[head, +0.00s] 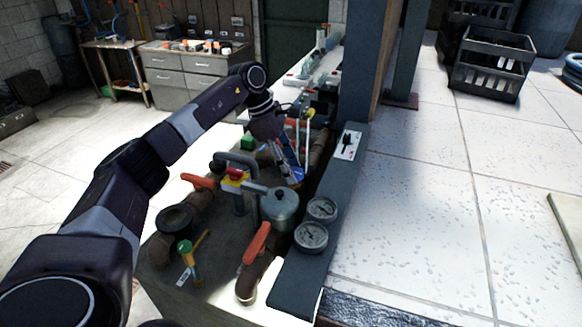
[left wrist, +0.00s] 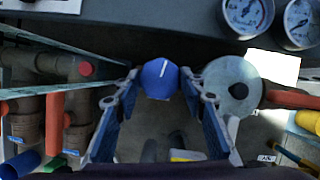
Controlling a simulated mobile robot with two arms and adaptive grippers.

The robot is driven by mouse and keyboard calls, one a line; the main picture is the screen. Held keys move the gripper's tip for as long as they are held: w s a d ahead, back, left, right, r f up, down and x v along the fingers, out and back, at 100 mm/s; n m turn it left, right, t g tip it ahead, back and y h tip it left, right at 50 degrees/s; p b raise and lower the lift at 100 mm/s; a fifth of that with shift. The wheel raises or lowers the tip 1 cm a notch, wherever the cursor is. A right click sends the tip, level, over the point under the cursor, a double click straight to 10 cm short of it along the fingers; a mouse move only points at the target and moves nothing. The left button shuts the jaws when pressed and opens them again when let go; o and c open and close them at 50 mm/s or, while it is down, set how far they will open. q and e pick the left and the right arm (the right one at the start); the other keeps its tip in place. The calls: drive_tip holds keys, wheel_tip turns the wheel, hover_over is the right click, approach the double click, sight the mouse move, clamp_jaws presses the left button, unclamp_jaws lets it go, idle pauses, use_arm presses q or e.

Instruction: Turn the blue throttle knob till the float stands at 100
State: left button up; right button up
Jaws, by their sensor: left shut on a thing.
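The blue throttle knob (left wrist: 160,80) with a white line on its face sits between the two fingertips of my left gripper (left wrist: 162,84) in the left wrist view. The white line is slightly tilted from upright. The fingers are shut on the knob from both sides. In the head view my left gripper (head: 286,168) reaches down among the pipes, with a bit of blue (head: 298,174) showing at its tips. I cannot make out the float or its scale in either view. My right gripper is not in view.
Two round gauges (head: 311,237) are on the grey ledge. A grey lidded pot-like part (head: 281,207) and an orange lever (head: 257,243) stand close to the gripper.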

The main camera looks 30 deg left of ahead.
use_arm(q)
drive_tip(key=o, duration=1.1)
drive_tip(key=shift+o, duration=0.2)
drive_tip(key=v, duration=1.2)
drive_tip(key=shift+f, duration=0.1)
